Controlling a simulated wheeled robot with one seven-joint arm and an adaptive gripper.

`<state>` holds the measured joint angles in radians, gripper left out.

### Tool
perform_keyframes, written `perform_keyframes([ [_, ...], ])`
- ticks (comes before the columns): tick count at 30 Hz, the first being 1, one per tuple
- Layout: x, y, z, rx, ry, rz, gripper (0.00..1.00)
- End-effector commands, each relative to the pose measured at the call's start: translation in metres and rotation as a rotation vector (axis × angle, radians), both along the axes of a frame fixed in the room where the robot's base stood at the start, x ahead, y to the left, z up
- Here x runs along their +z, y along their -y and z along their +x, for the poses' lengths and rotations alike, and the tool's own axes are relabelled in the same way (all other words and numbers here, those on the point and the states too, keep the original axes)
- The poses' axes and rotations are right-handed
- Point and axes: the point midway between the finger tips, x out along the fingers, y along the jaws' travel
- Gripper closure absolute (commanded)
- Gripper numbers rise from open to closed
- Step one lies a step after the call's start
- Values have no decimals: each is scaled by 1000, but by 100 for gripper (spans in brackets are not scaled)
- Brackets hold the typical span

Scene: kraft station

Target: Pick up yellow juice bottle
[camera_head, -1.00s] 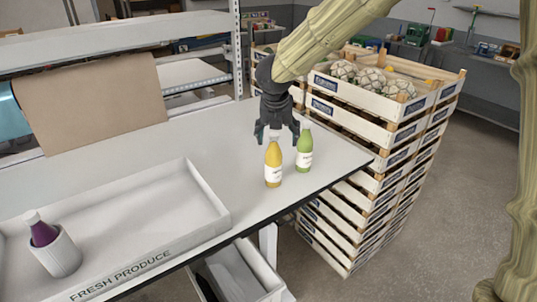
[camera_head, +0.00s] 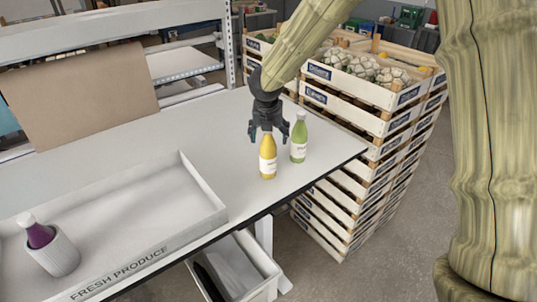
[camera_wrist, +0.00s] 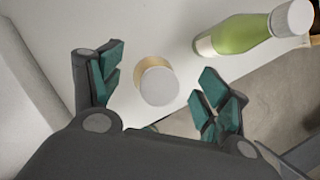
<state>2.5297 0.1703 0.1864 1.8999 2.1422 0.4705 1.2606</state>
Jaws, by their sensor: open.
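The yellow juice bottle (camera_head: 268,160) stands upright on the white table near its right front edge. In the wrist view its round white cap (camera_wrist: 159,86) shows from above, between the fingers. My gripper (camera_head: 268,137) is over the top of the bottle with its dark fingers open. In the wrist view my gripper (camera_wrist: 155,90) has a green-padded finger on each side of the cap, apart from it. The bottle's body is mostly hidden under the cap in that view.
A green bottle (camera_head: 299,140) stands close to the right of the yellow one; it also shows in the wrist view (camera_wrist: 240,34). A white tray (camera_head: 190,180) holds a cup (camera_head: 58,252) with a purple bottle (camera_head: 38,233). Stacked crates (camera_head: 345,108) stand beyond the table's right edge.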

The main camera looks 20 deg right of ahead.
Motion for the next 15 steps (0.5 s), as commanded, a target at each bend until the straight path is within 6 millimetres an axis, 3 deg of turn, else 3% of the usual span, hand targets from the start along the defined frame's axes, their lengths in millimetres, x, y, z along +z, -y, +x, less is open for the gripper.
perform_keyframes([
  [9, -27, 4, 12, 0, -2, -2, 24],
  [15, -31, 4, 14, 1, 1, 0, 24],
])
